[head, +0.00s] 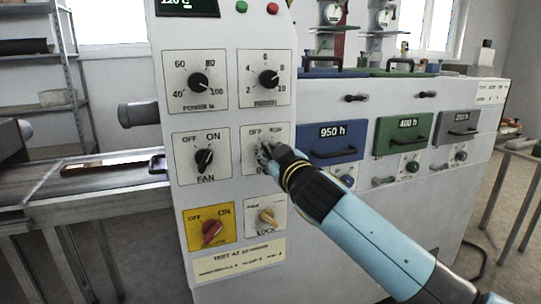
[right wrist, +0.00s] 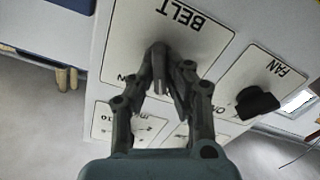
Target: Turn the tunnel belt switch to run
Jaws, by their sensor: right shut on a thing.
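The belt switch plate (head: 282,133) is on the white control panel, with OFF and a partly covered RUN mark along its top. My right gripper (head: 265,150) reaches it from the lower right and covers most of the knob. In the right wrist view the plate (right wrist: 204,47) reads BELT upside down, and my right gripper (right wrist: 160,75) is shut on the dark belt knob (right wrist: 158,52) at its middle. Which mark the knob points to is hidden by the fingers. My left gripper is not in view.
The fan switch (head: 204,160) sits left of the belt plate, the power knob (head: 198,82) and another dial (head: 268,78) above. A red switch (head: 212,231) on yellow and a lock switch (head: 267,217) are below. Blue (head: 330,147) and green (head: 403,135) drawers are to the right.

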